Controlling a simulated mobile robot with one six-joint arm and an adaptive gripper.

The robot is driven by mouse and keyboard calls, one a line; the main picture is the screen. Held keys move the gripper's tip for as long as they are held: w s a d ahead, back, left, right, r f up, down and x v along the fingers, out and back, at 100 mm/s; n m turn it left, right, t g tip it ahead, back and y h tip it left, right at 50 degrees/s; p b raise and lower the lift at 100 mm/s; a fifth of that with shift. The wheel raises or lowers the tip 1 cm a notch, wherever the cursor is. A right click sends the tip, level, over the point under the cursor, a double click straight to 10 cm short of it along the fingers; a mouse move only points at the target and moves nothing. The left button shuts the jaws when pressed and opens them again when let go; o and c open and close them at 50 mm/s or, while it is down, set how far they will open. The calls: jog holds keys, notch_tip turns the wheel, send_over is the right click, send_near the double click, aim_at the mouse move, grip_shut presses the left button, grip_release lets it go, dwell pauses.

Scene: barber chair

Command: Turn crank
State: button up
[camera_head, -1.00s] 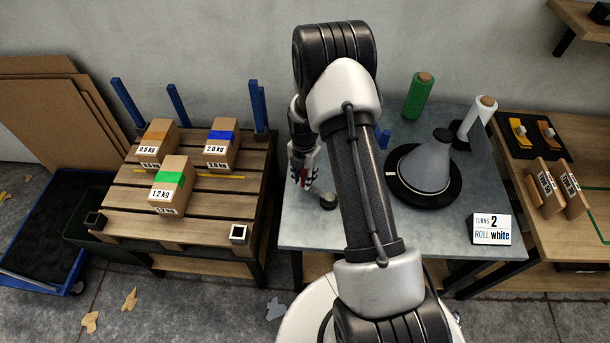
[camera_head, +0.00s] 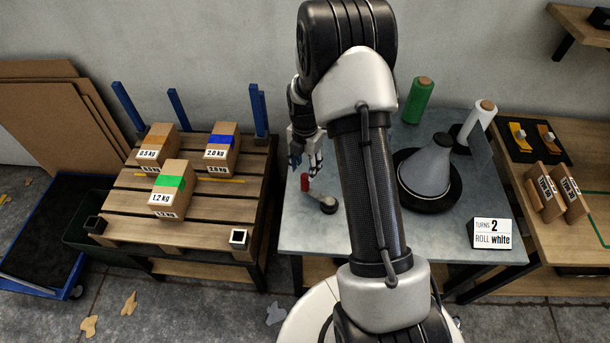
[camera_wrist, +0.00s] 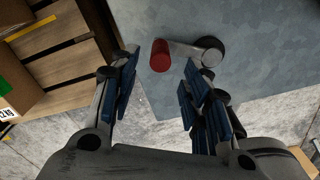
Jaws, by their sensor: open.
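The crank (camera_head: 322,199) is at the left front part of the grey table (camera_head: 375,240). It has a dark round hub and an arm ending in a red handle (camera_head: 305,184). In the wrist view the red handle (camera_wrist: 160,55) shows ahead of and between my fingertips, with the hub (camera_wrist: 208,51) to its right. My gripper (camera_head: 306,160) is open and empty, just behind the handle in the head view; its blue-padded fingers (camera_wrist: 158,75) flank the handle's line, with no visible contact. A grey cone (camera_head: 428,168) on a black disc stands right of my arm.
A sign (camera_head: 492,233) reads "TURNS 2, ROLL white". A green roll (camera_head: 417,101) and a white roll (camera_head: 478,122) stand at the table's back. A pallet (camera_head: 190,220) with labelled boxes stands left. The table around the crank is clear.

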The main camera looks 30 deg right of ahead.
jog(key=shift+r, duration=2.25)
jog(key=shift+a+r, duration=0.1)
jog(key=s+a+r+m+t, duration=0.1)
jog(key=s+a+r+m, duration=0.25)
jog(key=r, duration=0.35)
jog(key=s+a+r+m+t, duration=0.1)
jog(key=s+a+r+m, duration=0.1)
jog(key=s+r+m, duration=0.35)
jog(key=s+a+r+m, duration=0.2)
jog(key=a+r+m, duration=0.1)
jog(key=r, duration=0.5)
jog(key=s+a+r+m+t, duration=0.1)
jog(key=s+a+r+m, duration=0.1)
jog(key=s+m, duration=0.3)
jog(key=s+a+r+m+t, duration=0.1)
jog(key=s+a+r+m, duration=0.1)
jog(key=s+m, duration=0.4)
jog(key=s, duration=0.4)
jog(key=shift+s+a+r+m+t, duration=0.25)
jog(key=shift+s+m+t, duration=0.05)
jog(key=shift+s, duration=0.1)
jog(key=shift+c, duration=0.3)
